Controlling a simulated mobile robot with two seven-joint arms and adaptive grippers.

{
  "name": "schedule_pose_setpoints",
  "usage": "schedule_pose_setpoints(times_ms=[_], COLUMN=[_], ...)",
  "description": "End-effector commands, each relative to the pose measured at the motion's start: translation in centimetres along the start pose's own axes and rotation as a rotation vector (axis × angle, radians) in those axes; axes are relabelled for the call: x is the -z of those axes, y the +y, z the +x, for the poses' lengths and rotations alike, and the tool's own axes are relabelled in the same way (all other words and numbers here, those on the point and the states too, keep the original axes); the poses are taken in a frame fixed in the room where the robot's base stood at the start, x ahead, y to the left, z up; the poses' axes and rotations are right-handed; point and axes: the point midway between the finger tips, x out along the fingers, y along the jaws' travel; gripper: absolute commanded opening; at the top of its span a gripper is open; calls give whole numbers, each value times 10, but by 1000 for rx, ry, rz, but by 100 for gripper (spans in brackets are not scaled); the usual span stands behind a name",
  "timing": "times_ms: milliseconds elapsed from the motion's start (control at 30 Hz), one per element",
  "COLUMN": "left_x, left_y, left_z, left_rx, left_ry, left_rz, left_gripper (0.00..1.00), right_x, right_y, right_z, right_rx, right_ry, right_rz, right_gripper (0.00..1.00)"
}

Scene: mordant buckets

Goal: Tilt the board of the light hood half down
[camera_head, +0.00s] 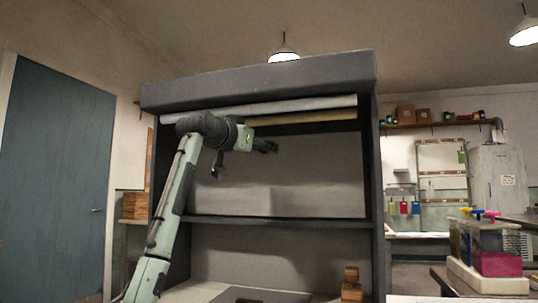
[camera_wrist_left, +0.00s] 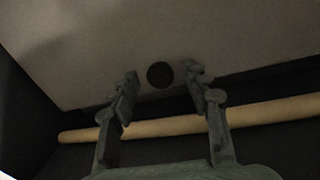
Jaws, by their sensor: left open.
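The light hood (camera_head: 262,80) is a tall dark cabinet with a thick top, open at the front. A pale grey board (camera_head: 310,175) stands upright inside it, and a pale surface, probably this board, fills the upper left wrist view (camera_wrist_left: 110,55). A dark round spot (camera_wrist_left: 160,75) shows on that surface; I cannot tell whether it is a knob or a hole. My left gripper (camera_head: 268,146) is at the upper part of the hood opening. In the left wrist view its fingers (camera_wrist_left: 160,84) are apart, on either side of the spot, with nothing between them. My right gripper is out of view.
A white roll (camera_head: 300,104) and a tan roll (camera_head: 315,117) run under the hood's top. A dark crossbar (camera_head: 290,222) spans the opening. Wooden blocks (camera_head: 351,285) stand below at right. Coloured containers (camera_head: 485,245) stand on a table at far right.

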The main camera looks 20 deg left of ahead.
Motion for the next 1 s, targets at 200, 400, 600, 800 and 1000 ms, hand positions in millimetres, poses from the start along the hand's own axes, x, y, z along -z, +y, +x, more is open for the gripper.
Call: schedule_pose_setpoints(times_ms=[200,400,600,800,1000], left_x=[0,0,0,0,0], left_y=[-1,-1,-1,0,0], left_z=[-2,-2,-2,-2,-2], left_rx=[1,1,1,0,0], left_ry=[1,1,0,0,0], left_rz=[0,0,0,0,0], left_gripper=[47,46,21,0,0], right_x=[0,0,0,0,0], right_y=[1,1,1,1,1], right_z=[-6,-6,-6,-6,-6], right_rx=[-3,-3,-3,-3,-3], right_ry=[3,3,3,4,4], right_rz=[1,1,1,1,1], right_gripper=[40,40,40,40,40])
